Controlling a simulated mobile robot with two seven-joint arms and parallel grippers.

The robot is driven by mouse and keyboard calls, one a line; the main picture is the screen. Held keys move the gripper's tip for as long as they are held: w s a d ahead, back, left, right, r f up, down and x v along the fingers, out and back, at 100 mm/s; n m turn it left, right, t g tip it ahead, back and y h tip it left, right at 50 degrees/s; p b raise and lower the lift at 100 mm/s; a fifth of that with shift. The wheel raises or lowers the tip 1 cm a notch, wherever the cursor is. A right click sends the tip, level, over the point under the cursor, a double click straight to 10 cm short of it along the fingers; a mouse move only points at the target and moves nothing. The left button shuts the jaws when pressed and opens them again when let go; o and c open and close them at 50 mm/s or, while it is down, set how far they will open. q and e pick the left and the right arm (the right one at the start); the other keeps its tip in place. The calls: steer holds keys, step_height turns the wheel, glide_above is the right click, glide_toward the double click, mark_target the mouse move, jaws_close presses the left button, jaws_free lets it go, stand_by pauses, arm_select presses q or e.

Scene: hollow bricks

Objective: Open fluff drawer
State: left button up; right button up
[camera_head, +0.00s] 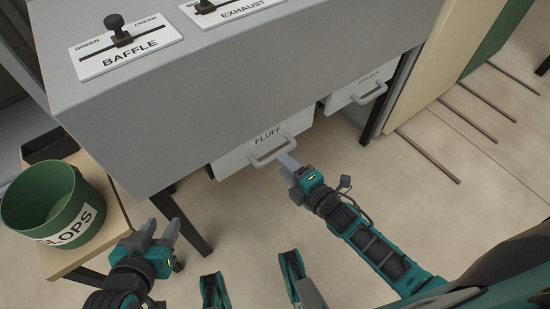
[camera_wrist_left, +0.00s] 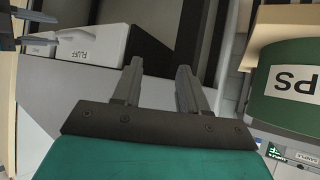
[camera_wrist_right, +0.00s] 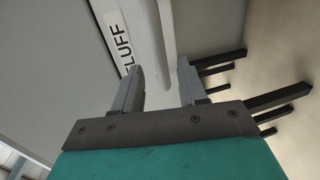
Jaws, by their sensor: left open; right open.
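The fluff drawer (camera_head: 235,160) is a white box front labelled FLUFF, low under the grey cabinet, with a pale bar handle (camera_head: 272,155). It also shows in the left wrist view (camera_wrist_left: 92,42). I cannot tell whether it stands slightly out. My right gripper (camera_head: 288,161) is open at the right end of the handle. In the right wrist view the handle (camera_wrist_right: 166,45) runs between its fingers; contact is unclear. My left gripper (camera_head: 169,232) is open and empty, left of and nearer than the drawer, between it and the green bucket.
A green bucket (camera_head: 50,205) labelled LOPS in its visible part stands on a wooden table (camera_head: 110,222) at left. A second white drawer (camera_head: 345,97) sits right of the fluff drawer. Sliders marked BAFFLE (camera_head: 125,50) and EXHAUST (camera_head: 235,12) are on the cabinet top. The floor at right is mostly open.

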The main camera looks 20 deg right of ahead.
mark_target(275, 154)
steer(key=b+x, duration=0.1)
steer(key=x, duration=0.4)
steer(key=shift+w, duration=0.25)
steer(key=shift+c, duration=0.4)
jaws_close()
